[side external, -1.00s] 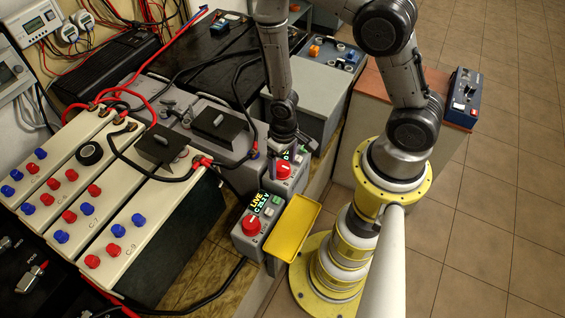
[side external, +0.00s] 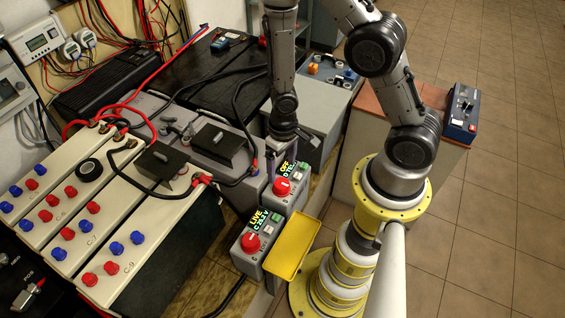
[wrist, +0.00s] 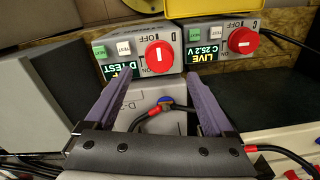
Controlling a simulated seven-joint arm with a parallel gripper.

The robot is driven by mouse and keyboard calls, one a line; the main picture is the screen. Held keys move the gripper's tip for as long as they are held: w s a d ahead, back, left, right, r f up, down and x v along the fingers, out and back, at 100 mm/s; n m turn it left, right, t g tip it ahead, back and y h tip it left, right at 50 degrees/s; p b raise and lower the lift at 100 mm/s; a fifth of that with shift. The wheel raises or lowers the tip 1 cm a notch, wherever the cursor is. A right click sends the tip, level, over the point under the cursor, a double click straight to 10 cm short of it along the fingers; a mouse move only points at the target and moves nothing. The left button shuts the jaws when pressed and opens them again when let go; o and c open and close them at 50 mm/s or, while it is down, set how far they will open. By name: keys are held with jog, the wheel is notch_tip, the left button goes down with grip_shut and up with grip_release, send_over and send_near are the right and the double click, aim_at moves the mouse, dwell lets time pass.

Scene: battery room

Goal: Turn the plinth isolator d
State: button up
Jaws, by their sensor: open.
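Plinth isolator D (side external: 300,192) is a grey box with a red round knob (side external: 282,187) bearing a white mark. Its display (side external: 289,170) reads OFF with a line starting "D TE". In the wrist view the D knob (wrist: 159,57) is in plain sight between the fingertips, beyond them. The D display's second line reads "D TEST" there; its first line is partly hidden by a finger. My gripper (wrist: 160,78) is open and empty, its two purple fingers apart from the knob. In the side view my gripper (side external: 284,160) hangs just behind isolator D.
Isolator C (side external: 246,262), with a red knob (wrist: 243,41), stands beside D and reads LIVE, C 25.2 V. A yellow tray (side external: 291,247) sits right of it. Battery blocks with black cables crowd the left. A grey box (side external: 312,105) stands behind.

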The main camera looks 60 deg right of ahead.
jog(key=shift+r, duration=0.3)
jog(key=shift+s, duration=0.1)
jog(key=w+d+r+m+t+h, duration=0.1)
jog(key=w+r+t, duration=0.2)
jog(key=r, duration=0.8)
jog(key=w+d+r+t+h, duration=0.1)
jog(key=w+d+r+t, duration=0.15)
jog(key=r, duration=0.85)
jog(key=s+r+t, duration=0.2)
jog(key=s+r, duration=0.8)
jog(key=s, duration=0.1)
jog(key=s+a+n, duration=0.1)
jog(key=s+a+f+n+g+y, duration=0.1)
jog(key=s, duration=0.1)
jog(key=s+a+n+g, duration=0.1)
jog(key=shift+s+f+y, duration=0.3)
jog(key=shift+s+f, duration=0.05)
